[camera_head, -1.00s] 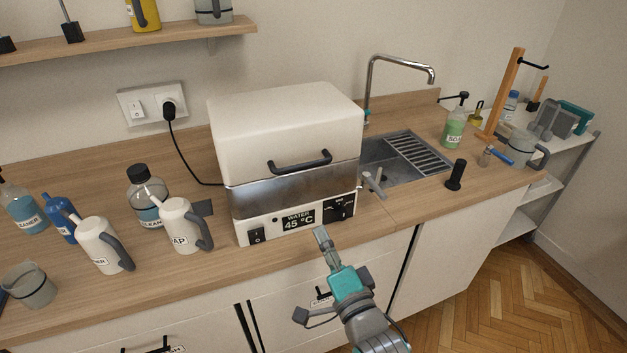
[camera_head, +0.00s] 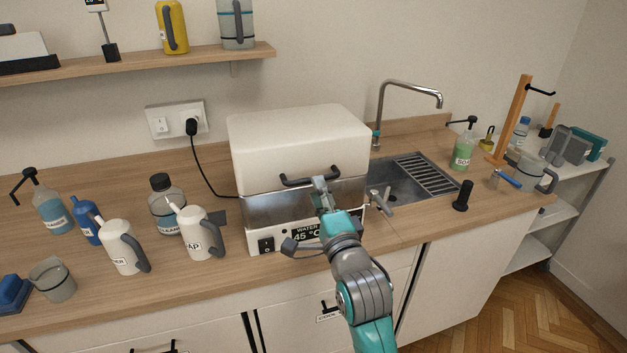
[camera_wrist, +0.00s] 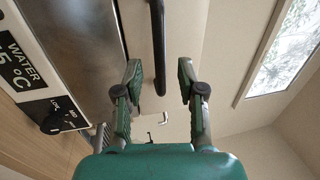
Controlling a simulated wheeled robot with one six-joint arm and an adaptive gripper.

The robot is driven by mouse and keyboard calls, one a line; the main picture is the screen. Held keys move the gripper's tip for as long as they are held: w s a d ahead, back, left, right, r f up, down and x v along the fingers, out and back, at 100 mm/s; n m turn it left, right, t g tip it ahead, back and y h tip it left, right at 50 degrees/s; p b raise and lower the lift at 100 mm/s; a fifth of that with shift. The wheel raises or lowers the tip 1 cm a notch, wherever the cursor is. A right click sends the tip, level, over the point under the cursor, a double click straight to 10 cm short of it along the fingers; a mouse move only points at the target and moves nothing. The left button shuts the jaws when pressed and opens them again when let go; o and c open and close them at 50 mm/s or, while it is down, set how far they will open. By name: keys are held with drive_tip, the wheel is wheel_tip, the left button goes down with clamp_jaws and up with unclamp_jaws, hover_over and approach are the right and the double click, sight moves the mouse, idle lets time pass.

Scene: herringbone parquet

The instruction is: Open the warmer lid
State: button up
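The warmer stands on the wooden counter with its white lid (camera_head: 300,145) down on the steel body (camera_head: 268,209). A black bar handle (camera_head: 310,180) runs across the lid's front; it also shows in the wrist view (camera_wrist: 158,45). My gripper (camera_head: 321,184) is at the front of the warmer, at the handle's height. In the wrist view my gripper (camera_wrist: 158,75) is open, its two fingers apart with the handle between or just ahead of their tips. I cannot tell whether a finger touches it. The front panel reads "WATER 45 °C" (camera_wrist: 22,65) and is partly hidden by my arm in the head view.
A sink (camera_head: 400,180) with a tap (camera_head: 408,90) lies right of the warmer. A white bottle (camera_head: 200,232) and other bottles stand to its left. A shelf (camera_head: 150,62) hangs above. A black cord (camera_head: 205,175) runs from the socket behind the warmer.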

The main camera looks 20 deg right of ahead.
sight(298, 147)
drive_tip(key=shift+w+r, duration=0.2)
drive_tip(key=shift+w, duration=0.85)
drive_tip(key=shift+w+r, duration=0.15)
drive_tip(key=shift+w, duration=0.9)
clamp_jaws()
